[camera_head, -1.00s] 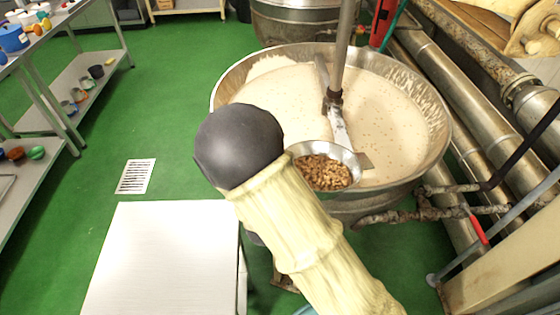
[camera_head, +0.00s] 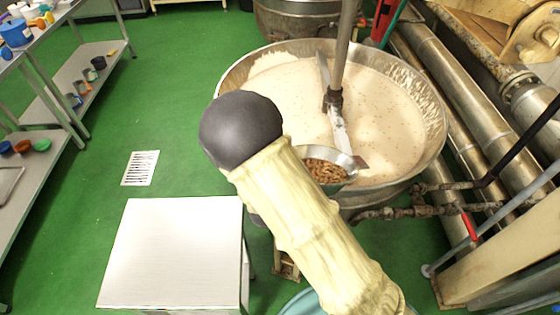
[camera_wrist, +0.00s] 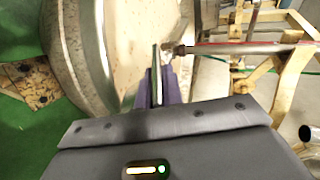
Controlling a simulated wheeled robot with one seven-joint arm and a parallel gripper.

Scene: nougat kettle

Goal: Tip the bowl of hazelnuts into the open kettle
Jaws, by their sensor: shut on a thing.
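The metal bowl (camera_head: 347,162) hangs at the near inner side of the kettle's rim in the head view, tilted, with brown hazelnuts (camera_head: 325,171) still visible in it. My arm hides part of the bowl. The large open kettle (camera_head: 226,91) holds pale nougat (camera_head: 385,115) with small brown specks on it. In the wrist view my gripper (camera_wrist: 159,85) is shut on the bowl, which shows there as a thin edge between the purple fingers. The kettle's wall (camera_wrist: 75,50) shows to the left there. My gripper is hidden behind my arm in the head view.
A mixer shaft (camera_head: 343,55) with a paddle (camera_head: 340,130) stands in the kettle, close to the bowl. Thick pipes (camera_head: 455,95) run along the right. A white table (camera_head: 175,250) stands at the lower left. Green floor lies open around a drain (camera_head: 141,168).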

